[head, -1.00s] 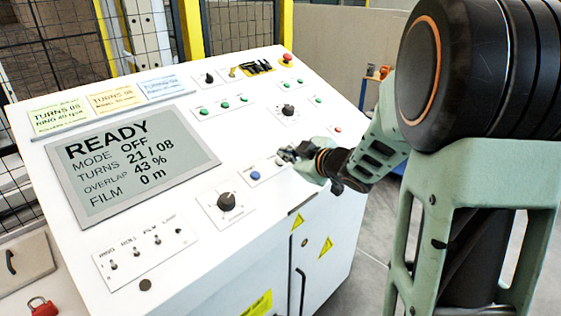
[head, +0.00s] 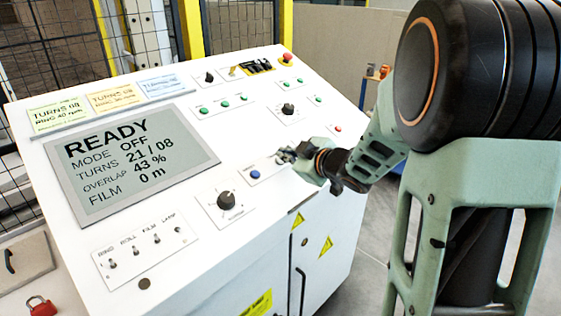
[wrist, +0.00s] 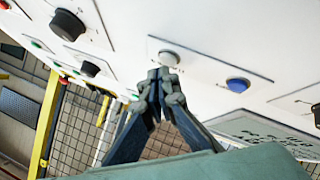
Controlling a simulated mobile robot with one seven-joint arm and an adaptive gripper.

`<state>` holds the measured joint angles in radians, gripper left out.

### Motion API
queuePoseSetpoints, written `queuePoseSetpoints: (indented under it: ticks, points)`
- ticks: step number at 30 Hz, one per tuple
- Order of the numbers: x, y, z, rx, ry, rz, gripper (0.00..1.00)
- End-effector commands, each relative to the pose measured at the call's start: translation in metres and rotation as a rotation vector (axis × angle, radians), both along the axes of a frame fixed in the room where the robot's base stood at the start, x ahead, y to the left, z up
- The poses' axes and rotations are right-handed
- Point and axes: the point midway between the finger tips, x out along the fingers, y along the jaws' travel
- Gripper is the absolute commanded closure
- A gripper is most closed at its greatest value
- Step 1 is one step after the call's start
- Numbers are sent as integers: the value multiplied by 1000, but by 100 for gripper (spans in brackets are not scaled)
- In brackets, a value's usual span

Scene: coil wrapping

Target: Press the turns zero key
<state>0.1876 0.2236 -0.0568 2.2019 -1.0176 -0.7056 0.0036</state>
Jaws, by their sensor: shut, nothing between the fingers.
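The display (head: 130,162) on the white console reads READY, MODE OFF, TURNS 21 / 08, OVERLAP 43 % and FILM 0 m. A blue button (head: 255,174) sits on a small plate right of the display; it also shows in the wrist view (wrist: 238,85). A pale grey-white button (wrist: 168,57) sits beside it in the wrist view, hidden by my gripper in the head view. No label reading turns zero is legible. My gripper (head: 284,156) is shut and empty; its fingertips in the wrist view (wrist: 164,74) are close to the pale button. I cannot tell whether they touch.
A black knob (head: 226,201) and a row of toggle switches (head: 145,246) lie nearer the console front. Green buttons (head: 224,103), another black knob (head: 288,109) and a red emergency stop (head: 287,58) lie farther back. A mesh fence stands behind.

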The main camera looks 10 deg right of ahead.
Motion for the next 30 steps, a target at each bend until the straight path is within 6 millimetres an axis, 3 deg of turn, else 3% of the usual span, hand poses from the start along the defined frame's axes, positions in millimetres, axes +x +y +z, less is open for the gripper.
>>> queuePoseSetpoints:
  ticks: [30]
  points:
    - [3,3,-9,-1,0,1,100]
